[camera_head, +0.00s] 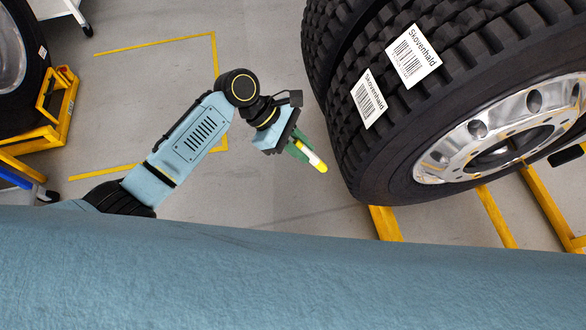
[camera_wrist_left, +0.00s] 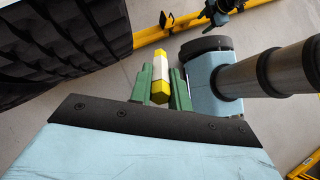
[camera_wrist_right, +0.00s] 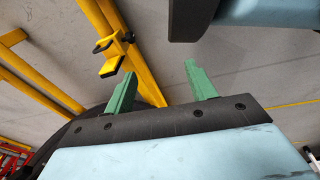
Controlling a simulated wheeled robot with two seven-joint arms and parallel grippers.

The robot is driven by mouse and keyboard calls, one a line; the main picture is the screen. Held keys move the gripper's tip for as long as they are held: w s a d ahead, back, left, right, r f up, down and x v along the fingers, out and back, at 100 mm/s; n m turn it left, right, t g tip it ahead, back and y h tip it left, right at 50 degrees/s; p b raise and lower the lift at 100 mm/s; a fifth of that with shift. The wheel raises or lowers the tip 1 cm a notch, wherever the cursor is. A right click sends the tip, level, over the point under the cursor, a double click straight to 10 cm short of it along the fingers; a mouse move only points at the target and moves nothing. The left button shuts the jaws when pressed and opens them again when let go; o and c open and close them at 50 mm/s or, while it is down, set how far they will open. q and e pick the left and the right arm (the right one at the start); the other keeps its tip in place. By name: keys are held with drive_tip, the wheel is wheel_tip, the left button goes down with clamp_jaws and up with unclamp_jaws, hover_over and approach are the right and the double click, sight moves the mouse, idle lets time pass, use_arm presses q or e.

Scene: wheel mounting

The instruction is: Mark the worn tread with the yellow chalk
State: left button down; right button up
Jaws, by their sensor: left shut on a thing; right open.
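The yellow chalk (camera_head: 314,158) with a white band is held in my left gripper (camera_head: 304,150), its free end pointing toward the tyre. In the left wrist view the chalk (camera_wrist_left: 161,76) stands between the green fingers of the left gripper (camera_wrist_left: 161,92), which are shut on it. The black tyre tread (camera_head: 385,70) is to the right of the chalk, with a gap between them. Tread blocks (camera_wrist_left: 60,40) also fill the upper left of the left wrist view. I cannot tell which part is worn. My right gripper (camera_wrist_right: 160,85) is open and empty in the right wrist view.
Two white barcode labels (camera_head: 413,55) (camera_head: 369,99) lie on the tread. The wheel has a shiny metal rim (camera_head: 505,130). Yellow stand bars (camera_head: 385,222) show below it. Another wheel (camera_head: 20,65) stands in a yellow frame (camera_head: 58,105) at left. Grey floor lies between.

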use_arm(q)
wheel_tip(320, 180, down, 11)
drive_tip(key=w+a+n+t+h+b, duration=0.1)
drive_tip(key=w+a+n+t+b, duration=0.1)
drive_tip(key=n+t+b, duration=0.8)
drive_tip(key=shift+w+d+f+n+t+p, duration=0.1)
drive_tip(key=shift+w+d+n+t+p, duration=0.4)
drive_tip(key=shift+d, duration=0.45)
drive_tip(key=shift+w+d+n+t+p, duration=0.15)
drive_tip(key=shift+d+n+t+p, duration=0.15)
drive_tip(key=shift+d+t+p, duration=0.45)
drive_tip(key=shift+w+d+f+n+t+p, duration=0.1)
drive_tip(key=shift+w+d+n+t+p, duration=0.3)
drive_tip(key=shift+d, duration=0.7)
use_arm(e)
drive_tip(key=w+d, duration=0.1)
drive_tip(key=w, duration=0.5)
drive_tip(key=shift+d+t, duration=0.3)
drive_tip(key=shift+d, duration=0.05)
use_arm(q)
drive_tip(key=shift+w+d, duration=0.15)
drive_tip(key=shift+d, duration=0.5)
